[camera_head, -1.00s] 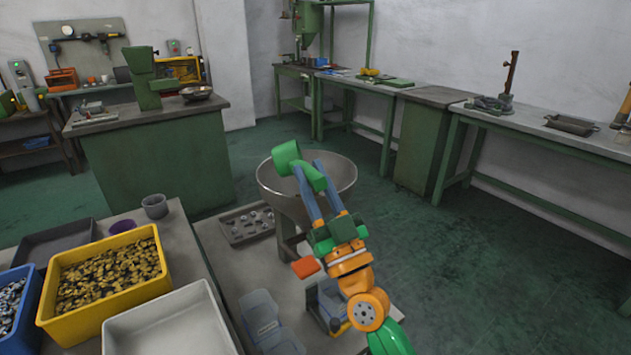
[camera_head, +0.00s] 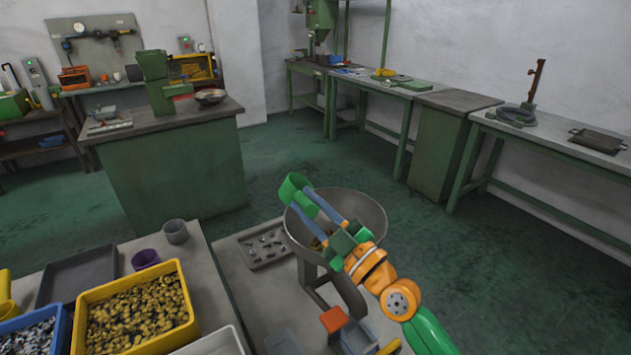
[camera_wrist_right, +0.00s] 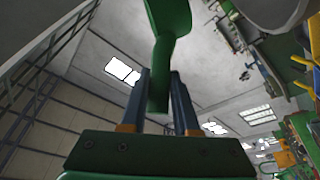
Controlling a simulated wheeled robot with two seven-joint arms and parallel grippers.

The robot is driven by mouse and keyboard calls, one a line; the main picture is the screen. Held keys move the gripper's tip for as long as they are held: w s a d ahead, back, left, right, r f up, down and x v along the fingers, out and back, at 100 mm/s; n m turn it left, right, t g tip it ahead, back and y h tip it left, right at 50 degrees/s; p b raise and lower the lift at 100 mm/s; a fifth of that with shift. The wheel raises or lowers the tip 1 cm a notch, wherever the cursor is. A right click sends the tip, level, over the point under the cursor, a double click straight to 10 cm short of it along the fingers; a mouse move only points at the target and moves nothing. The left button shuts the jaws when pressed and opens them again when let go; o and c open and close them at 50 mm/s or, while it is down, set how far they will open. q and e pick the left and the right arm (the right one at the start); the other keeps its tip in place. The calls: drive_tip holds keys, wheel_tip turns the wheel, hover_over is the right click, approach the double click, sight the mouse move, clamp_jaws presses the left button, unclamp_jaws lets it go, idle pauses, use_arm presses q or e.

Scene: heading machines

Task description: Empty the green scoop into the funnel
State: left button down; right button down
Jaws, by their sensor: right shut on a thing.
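The green scoop (camera_head: 291,187) is held by my right gripper (camera_head: 314,202) at the left rim of the grey funnel (camera_head: 367,210) in the head view. My right gripper is shut on its handle, which also shows between the blue fingers in the right wrist view (camera_wrist_right: 160,75). The scoop's cup is tilted, with its hollow partly in sight; I cannot tell whether anything is left in it. Some small yellow pieces show low inside the funnel, partly hidden behind my gripper. My left gripper is not in view.
A yellow bin (camera_head: 185,322) of brass-coloured parts, a blue bin (camera_head: 62,335) of silvery parts, a purple cup (camera_head: 145,259) and a grey cup (camera_head: 176,232) stand on the left table. A tray (camera_head: 265,262) with small parts lies left of the funnel.

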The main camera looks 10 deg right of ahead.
sight(299, 194)
drive_tip(key=n+g+p, duration=0.1)
drive_tip(key=p, duration=0.2)
drive_tip(key=a+r+n+g+p, duration=0.1)
drive_tip(key=n+p, duration=0.1)
drive_tip(key=p, duration=0.1)
drive_tip(key=r+n+g+h+p, duration=0.1)
drive_tip(key=p, duration=0.2)
drive_tip(key=shift+w+a+r+n+g, duration=0.1)
drive_tip(key=shift+a+r+n+g, duration=0.05)
drive_tip(key=shift+r+n+g, duration=0.15)
drive_tip(key=shift+a+r+n+g+p, duration=0.1)
drive_tip(key=shift+a+n+g+p, duration=0.05)
drive_tip(key=shift+n+g+p, duration=0.2)
drive_tip(key=shift+w+h, duration=0.1)
drive_tip(key=shift+h, duration=0.2)
